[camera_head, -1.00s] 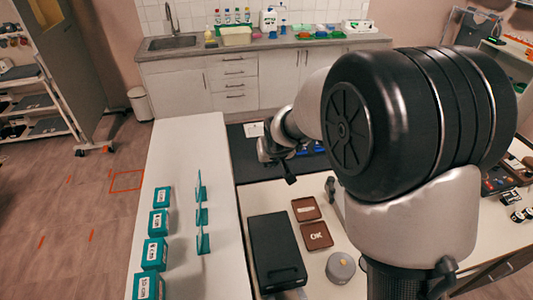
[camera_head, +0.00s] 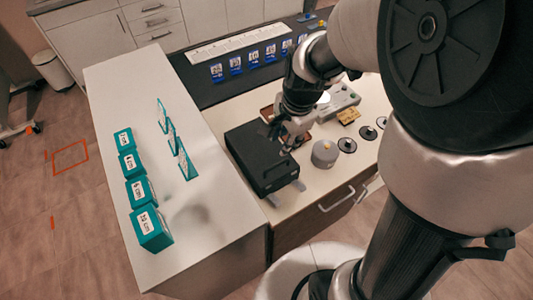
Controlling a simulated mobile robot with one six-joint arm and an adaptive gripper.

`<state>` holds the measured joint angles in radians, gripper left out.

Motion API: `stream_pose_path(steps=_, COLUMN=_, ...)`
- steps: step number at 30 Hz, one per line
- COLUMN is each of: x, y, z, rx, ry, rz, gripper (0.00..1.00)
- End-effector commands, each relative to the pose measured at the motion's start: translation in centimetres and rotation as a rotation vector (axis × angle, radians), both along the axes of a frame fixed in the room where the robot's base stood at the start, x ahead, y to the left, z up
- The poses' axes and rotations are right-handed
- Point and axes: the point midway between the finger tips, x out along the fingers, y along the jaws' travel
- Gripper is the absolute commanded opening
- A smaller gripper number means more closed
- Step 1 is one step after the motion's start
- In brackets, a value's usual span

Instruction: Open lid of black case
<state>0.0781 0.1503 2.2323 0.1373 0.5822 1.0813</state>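The black case (camera_head: 255,160) lies on the light bench, near its front left part, and its lid looks closed. My gripper (camera_head: 287,142) points down over the right edge of the case. I cannot tell whether it touches the lid. The fingers are small and dark against the case, so I cannot tell whether they are open or shut. The gripper hides part of the case's far right edge and the brown trays behind it.
A grey round container (camera_head: 325,154) stands just right of the case. Black discs (camera_head: 347,145) and a grey device (camera_head: 340,100) are further right. Left is a white table (camera_head: 205,200) with several teal boxes (camera_head: 151,229). Blue cards (camera_head: 236,65) stand on the dark surface behind.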

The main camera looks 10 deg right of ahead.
Motion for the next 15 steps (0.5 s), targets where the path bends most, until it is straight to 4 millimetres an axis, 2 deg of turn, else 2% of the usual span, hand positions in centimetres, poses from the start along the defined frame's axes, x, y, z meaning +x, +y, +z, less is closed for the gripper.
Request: stream_pose_path(steps=15, x=1.9, y=0.7, z=-10.9, rx=-0.002, ry=0.005, rz=0.008, gripper=0.30)
